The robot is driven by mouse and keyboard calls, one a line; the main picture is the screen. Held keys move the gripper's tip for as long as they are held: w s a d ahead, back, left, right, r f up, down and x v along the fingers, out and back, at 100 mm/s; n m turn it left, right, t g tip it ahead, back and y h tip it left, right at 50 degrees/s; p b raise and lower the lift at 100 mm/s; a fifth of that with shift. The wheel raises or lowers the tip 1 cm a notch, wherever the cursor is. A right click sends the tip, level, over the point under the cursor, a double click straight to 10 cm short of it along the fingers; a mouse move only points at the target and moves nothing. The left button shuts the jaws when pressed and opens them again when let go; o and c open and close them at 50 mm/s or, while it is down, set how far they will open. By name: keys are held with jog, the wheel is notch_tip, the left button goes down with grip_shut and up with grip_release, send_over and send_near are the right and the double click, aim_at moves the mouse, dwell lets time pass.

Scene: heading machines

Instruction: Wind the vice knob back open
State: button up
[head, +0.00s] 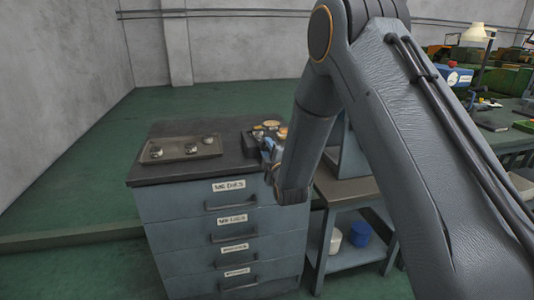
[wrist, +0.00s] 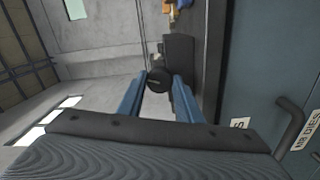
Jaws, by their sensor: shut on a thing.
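The vice knob (wrist: 158,84) is a small dark round knob in the wrist view, on the near end of a dark vice body (wrist: 181,58). My gripper (wrist: 160,79) has its two blue fingers on either side of the knob and is shut on it. In the head view the vice (head: 253,147) shows as a dark block at the right end of the cabinet top. The knob is hidden in the head view by my gripper and wrist.
A tray (head: 165,155) with several small round metal parts lies on the drawer cabinet's dark top (head: 160,173). Brass-coloured pieces (head: 271,125) stand behind the vice. Drawer handles (head: 231,205) stick out in front. A lower bench with a shelf (head: 345,262) adjoins on the right.

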jog(key=shift+n+b, duration=0.6)
jog(key=shift+n, duration=1.4)
jog(key=shift+a+r, duration=0.1)
jog(key=o, duration=1)
jog(key=shift+o, duration=0.2)
jog(key=b+v, duration=0.1)
jog(key=v, duration=0.7)
jog(key=shift+w, duration=0.1)
